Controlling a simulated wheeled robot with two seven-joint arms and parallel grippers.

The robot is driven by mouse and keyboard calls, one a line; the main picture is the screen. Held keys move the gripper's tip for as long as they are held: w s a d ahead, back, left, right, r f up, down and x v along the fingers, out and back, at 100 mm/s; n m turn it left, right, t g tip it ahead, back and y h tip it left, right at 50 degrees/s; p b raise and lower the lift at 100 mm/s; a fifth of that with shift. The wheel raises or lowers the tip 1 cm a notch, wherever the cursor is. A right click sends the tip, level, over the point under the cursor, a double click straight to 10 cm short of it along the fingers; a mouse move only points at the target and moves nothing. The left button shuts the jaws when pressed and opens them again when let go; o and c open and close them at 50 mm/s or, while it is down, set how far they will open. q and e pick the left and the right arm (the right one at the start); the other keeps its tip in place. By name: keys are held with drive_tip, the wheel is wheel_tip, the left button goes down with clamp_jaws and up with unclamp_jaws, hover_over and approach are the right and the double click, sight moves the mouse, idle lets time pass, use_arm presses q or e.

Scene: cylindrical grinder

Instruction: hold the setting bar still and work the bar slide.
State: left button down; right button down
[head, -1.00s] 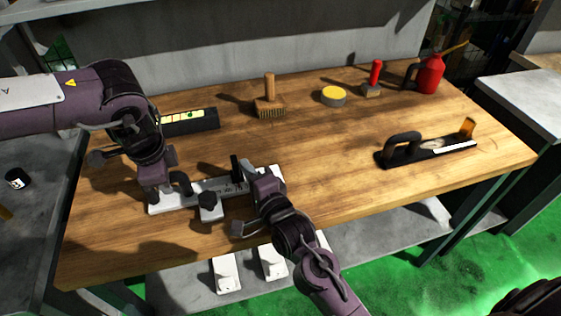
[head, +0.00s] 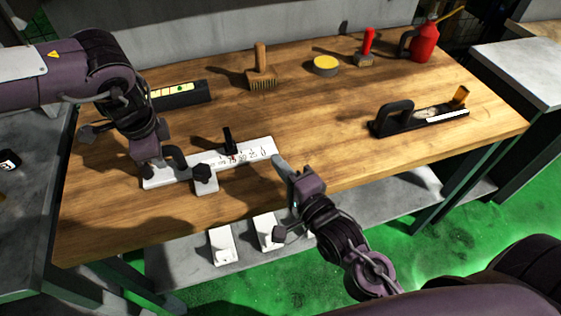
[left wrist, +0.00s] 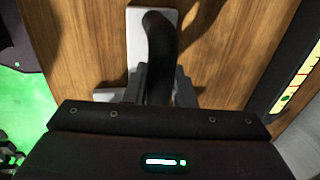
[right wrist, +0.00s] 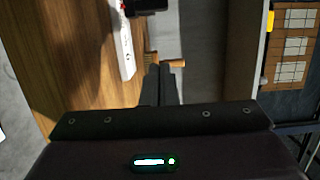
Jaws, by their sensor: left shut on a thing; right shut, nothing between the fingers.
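The setting bar (head: 258,152) is a white bar with dark markings, lying flat near the table's front left. Its bar slide (head: 205,187) has a black knob (head: 204,173) in front and a black upright tab (head: 227,140) behind, around mid-bar. My left gripper (head: 168,162) is shut on the black handle (head: 176,155) at the bar's left end; the left wrist view shows the curved handle (left wrist: 160,45) between its fingers. My right gripper (head: 279,163) is shut and empty, just right of the bar's right end. The right wrist view shows its closed fingertips (right wrist: 159,70) beside the bar (right wrist: 124,45).
A brush (head: 262,75), yellow-topped round tin (head: 325,65), red-handled tool (head: 366,52) and red oil can (head: 424,40) stand along the back. A black gauge-like fixture (head: 420,118) lies right. The middle of the wooden table (head: 310,115) is clear.

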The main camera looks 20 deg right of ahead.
use_arm(q)
drive_tip(key=c, duration=1.1)
unclamp_jaws()
drive_tip(key=shift+a, duration=0.1)
drive_tip(key=shift+c, duration=0.2)
drive_tip(key=shift+r, duration=0.1)
wheel_tip(320, 180, up, 12)
drive_tip(key=s, duration=0.2)
drive_tip(key=shift+s+f, duration=0.2)
